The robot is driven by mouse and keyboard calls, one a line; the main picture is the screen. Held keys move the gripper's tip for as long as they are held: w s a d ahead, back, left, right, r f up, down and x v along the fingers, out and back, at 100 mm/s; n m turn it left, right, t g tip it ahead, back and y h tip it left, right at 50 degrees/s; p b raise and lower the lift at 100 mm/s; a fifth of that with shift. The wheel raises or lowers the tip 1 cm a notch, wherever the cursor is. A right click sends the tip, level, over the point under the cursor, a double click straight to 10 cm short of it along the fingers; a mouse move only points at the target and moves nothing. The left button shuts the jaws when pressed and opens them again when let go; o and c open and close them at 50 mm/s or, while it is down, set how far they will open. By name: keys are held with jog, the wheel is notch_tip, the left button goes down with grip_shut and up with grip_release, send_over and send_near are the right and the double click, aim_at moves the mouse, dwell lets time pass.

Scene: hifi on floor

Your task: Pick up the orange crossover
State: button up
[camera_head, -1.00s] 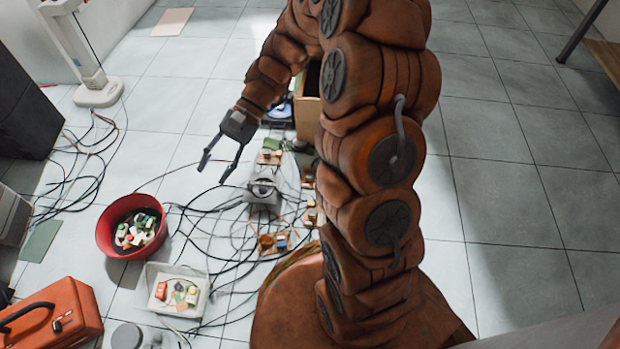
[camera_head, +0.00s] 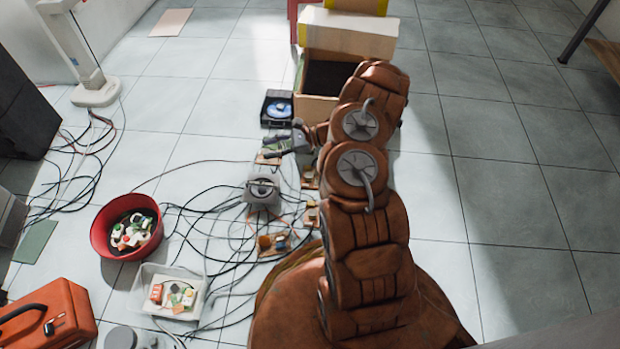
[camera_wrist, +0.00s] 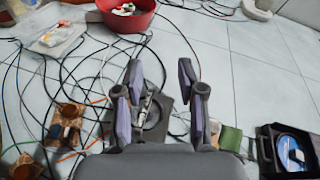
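Several small brown boards with electronic parts lie on the tiled floor. One with orange-brown and blue parts (camera_head: 273,244) lies near my base; others lie beside my arm (camera_head: 311,215) and farther back (camera_head: 309,177). I cannot tell for certain which is the orange crossover. In the wrist view, an orange-brown board with a white part (camera_wrist: 66,124) lies left of my gripper, with another (camera_wrist: 25,166) at the lower left. My gripper (camera_head: 264,147) is open and empty, above the floor near the back boards; its spread fingers (camera_wrist: 160,70) frame a grey device.
The grey device (camera_head: 262,190) sits among loose black cables. A black disc drive (camera_head: 277,110) and an open wooden box (camera_head: 317,108) stand behind. A red bowl (camera_head: 101,237), white tray (camera_head: 148,287) and orange toolbox (camera_head: 78,303) are at left. The right floor is clear.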

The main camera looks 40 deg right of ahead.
jog(key=s+d+f+m+t+h, duration=0.2)
jog(key=d+f+m, duration=0.2)
jog(key=d+f, duration=0.5)
jog(key=m+t+h+b, duration=0.2)
jog(key=m+h, duration=0.2)
send_near(313, 177)
jog(key=x, duration=0.2)
jog(key=shift+w+a+f, duration=0.1)
jog(key=shift+w+f, duration=0.05)
jog(key=shift+w, duration=0.1)
jog(key=shift+w+f, duration=0.1)
jog(key=shift+f, duration=0.1)
jog(key=shift+b+x, duration=0.3)
jog(key=shift+x, duration=0.55)
jog(key=shift+a+r+b+x, duration=0.15)
jog(key=shift+b+x, duration=0.7)
jog(key=shift+x, duration=0.55)
jog(key=shift+a+r+b+x, duration=0.1)
jog(key=shift+b+x, duration=0.7)
jog(key=shift+x, duration=0.6)
jog(key=shift+r, duration=0.1)
grip_shut()
